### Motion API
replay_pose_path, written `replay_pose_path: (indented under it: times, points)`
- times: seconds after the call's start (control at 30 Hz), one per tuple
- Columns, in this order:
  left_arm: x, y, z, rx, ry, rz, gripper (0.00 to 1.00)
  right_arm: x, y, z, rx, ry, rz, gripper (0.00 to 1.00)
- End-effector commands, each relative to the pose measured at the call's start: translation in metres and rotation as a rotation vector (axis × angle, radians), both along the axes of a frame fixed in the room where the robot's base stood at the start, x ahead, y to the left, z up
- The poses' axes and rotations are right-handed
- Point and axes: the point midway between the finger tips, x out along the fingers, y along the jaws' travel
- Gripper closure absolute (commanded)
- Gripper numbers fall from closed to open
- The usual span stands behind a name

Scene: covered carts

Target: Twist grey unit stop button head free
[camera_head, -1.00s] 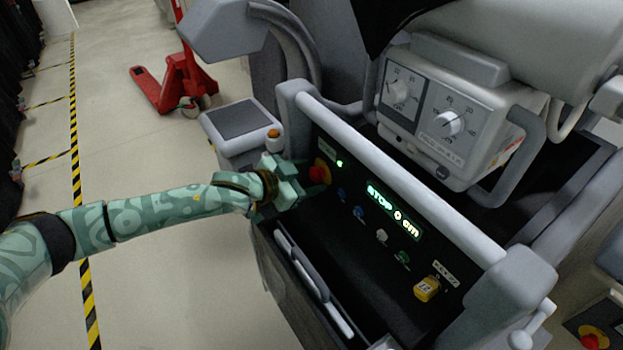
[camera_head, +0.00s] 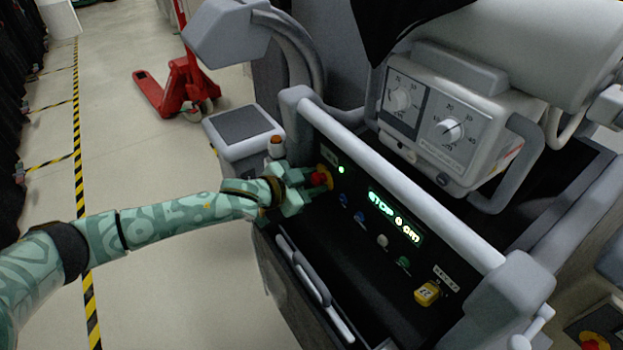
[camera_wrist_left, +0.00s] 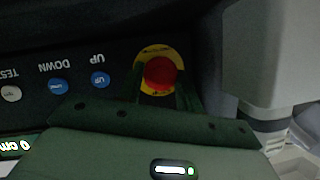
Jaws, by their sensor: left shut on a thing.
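The stop button head (camera_head: 318,179) is red, on a yellow round plate, at the far left end of the grey unit's black control panel (camera_head: 335,225). It also shows in the left wrist view (camera_wrist_left: 160,72), with the yellow plate (camera_wrist_left: 158,52) around it. My left gripper (camera_head: 309,184) is shut on the button head, one finger on each side. The fingers hide part of the plate. My right gripper is not in view.
The lit display (camera_head: 395,217) reads STOP 0 cm. An orange-topped knob (camera_head: 277,141) stands close behind my gripper.

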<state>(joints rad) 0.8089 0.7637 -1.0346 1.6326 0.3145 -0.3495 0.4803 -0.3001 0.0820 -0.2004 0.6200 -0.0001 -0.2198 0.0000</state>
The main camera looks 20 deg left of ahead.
Motion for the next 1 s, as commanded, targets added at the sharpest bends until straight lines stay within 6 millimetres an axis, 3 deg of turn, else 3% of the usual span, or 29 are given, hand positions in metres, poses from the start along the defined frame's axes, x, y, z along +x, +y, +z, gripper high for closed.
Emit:
replay_pose_path:
  times: [0.4, 1.0]
  points:
    - [-0.003, -0.003, 0.000, 0.229, -0.177, 0.001, 0.87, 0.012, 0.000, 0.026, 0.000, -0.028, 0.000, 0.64]
    - [-0.003, -0.004, -0.002, 0.406, -0.317, 0.000, 0.87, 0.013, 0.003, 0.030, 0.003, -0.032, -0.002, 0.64]
